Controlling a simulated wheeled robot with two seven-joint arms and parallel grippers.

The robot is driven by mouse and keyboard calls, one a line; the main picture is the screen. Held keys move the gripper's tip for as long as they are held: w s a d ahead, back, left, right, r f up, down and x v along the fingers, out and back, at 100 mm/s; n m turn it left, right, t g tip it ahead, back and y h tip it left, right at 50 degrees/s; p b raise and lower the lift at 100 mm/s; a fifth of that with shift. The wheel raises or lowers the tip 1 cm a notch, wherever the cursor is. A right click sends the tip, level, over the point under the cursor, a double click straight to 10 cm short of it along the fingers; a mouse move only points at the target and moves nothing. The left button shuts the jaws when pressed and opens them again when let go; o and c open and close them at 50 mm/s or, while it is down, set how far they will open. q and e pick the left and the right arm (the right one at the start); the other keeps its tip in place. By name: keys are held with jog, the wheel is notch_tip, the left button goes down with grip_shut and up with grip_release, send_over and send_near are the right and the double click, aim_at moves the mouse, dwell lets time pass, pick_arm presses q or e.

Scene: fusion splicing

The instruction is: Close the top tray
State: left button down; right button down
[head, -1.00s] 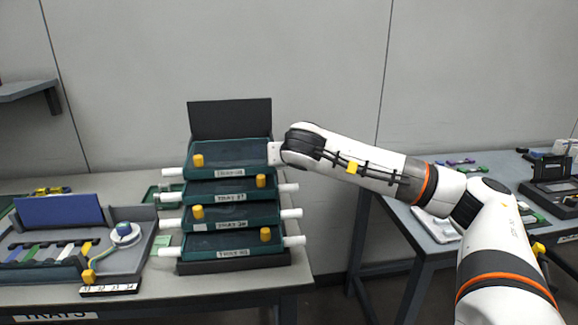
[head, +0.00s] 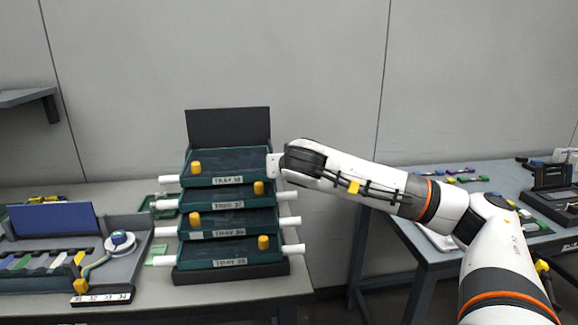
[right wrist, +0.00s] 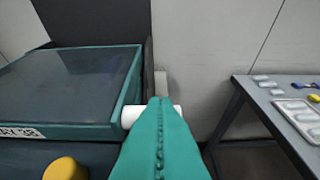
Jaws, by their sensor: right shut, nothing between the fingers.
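The top tray (head: 235,163) is a dark green, flat tray at the top of a stack, with a yellow knob (head: 196,168) at its front left and a white label. In the right wrist view the top tray (right wrist: 70,85) fills the left side, with a white peg (right wrist: 131,116) at its right side. My right gripper (head: 272,165) is at the tray's right end. Its teal fingers (right wrist: 158,101) are shut and empty, and overlap the peg in the wrist view. I cannot tell whether they touch it. My left gripper is not in view.
Lower trays (head: 228,222) with white side pegs and yellow knobs sit below, and a dark panel (head: 228,126) stands behind. A grey holder (head: 125,262) with a blue panel is on the left. Another table (head: 400,225) with small parts is on the right.

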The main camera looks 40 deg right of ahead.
jog(key=shift+s+a+f+g, duration=0.15)
jog(key=shift+s+a+f, duration=0.1)
jog(key=shift+f, duration=0.35)
jog(key=shift+s+a+f+g, duration=0.15)
jog(key=shift+a+f, duration=0.1)
jog(key=shift+f, duration=0.3)
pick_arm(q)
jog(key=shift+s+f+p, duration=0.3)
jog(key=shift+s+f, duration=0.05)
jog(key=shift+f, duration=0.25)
pick_arm(e)
jog(key=d+r+v, duration=0.1)
jog(key=v, duration=1.1)
jog(key=shift+w+r, duration=0.2)
jog(key=shift+r, duration=0.15)
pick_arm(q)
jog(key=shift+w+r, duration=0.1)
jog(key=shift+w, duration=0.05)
